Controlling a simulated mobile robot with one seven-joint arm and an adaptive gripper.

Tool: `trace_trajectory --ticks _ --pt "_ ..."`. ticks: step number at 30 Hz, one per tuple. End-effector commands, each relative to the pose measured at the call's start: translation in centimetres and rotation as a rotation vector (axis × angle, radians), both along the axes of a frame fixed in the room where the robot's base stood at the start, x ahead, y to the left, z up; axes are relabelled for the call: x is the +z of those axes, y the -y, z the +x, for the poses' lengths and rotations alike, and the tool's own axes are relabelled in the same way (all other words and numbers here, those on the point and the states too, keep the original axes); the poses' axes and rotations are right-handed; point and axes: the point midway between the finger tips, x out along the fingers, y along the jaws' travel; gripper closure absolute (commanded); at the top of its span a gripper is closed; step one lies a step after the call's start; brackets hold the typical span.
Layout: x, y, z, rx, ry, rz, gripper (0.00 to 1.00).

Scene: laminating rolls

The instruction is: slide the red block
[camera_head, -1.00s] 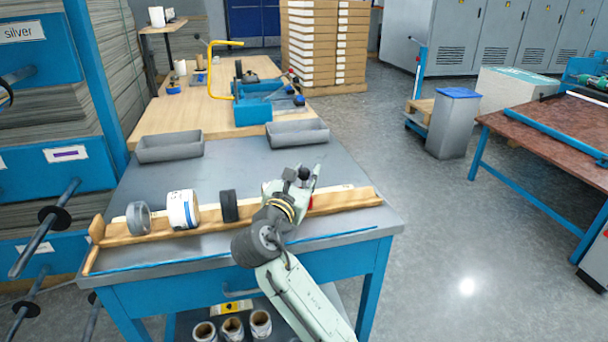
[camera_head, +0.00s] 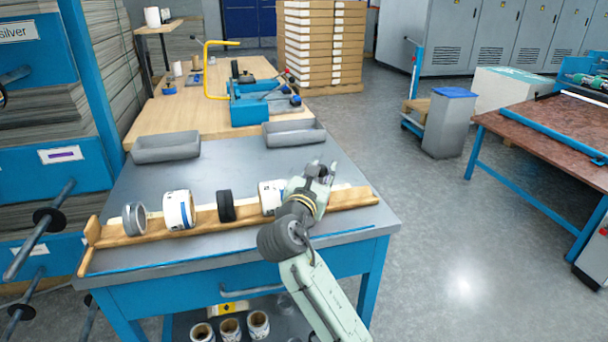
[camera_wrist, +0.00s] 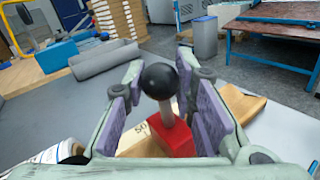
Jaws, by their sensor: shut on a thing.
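The red block (camera_wrist: 172,135) shows in the wrist view, low between my fingers, with a metal stem and a black ball knob (camera_wrist: 158,80) on top. My gripper (camera_wrist: 160,68) has its purple-padded fingers on either side of the knob and is shut on it. In the head view my gripper (camera_head: 320,172) is over the right part of the wooden rail (camera_head: 350,199), and it hides the block there. The rail lies along the grey bench top.
On the rail, left of my gripper, stand a grey roll (camera_head: 134,218), a white roll (camera_head: 179,210), a black roll (camera_head: 226,206) and another white roll (camera_head: 270,197). Two grey trays (camera_head: 167,147) (camera_head: 294,133) sit farther back. The rail's right end is clear.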

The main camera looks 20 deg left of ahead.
Motion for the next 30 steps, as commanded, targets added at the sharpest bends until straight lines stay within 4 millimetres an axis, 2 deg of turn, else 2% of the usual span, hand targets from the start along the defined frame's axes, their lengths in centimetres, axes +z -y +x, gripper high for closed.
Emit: trace_trajectory --ticks 1,6,13,19,29,30 --pt "-0.1 1.6 0.9 -0.011 -0.001 0.002 1.0" --pt "0.0 5.0 3.2 -0.011 0.0 0.001 1.0" --pt "0.0 8.3 5.4 -0.008 0.0 0.001 1.0" --pt "0.0 9.3 6.2 -0.005 0.001 0.001 1.0" --pt "0.1 9.3 6.2 -0.004 0.001 0.001 1.0" --pt "0.1 9.3 6.2 -0.004 0.001 0.001 0.73"
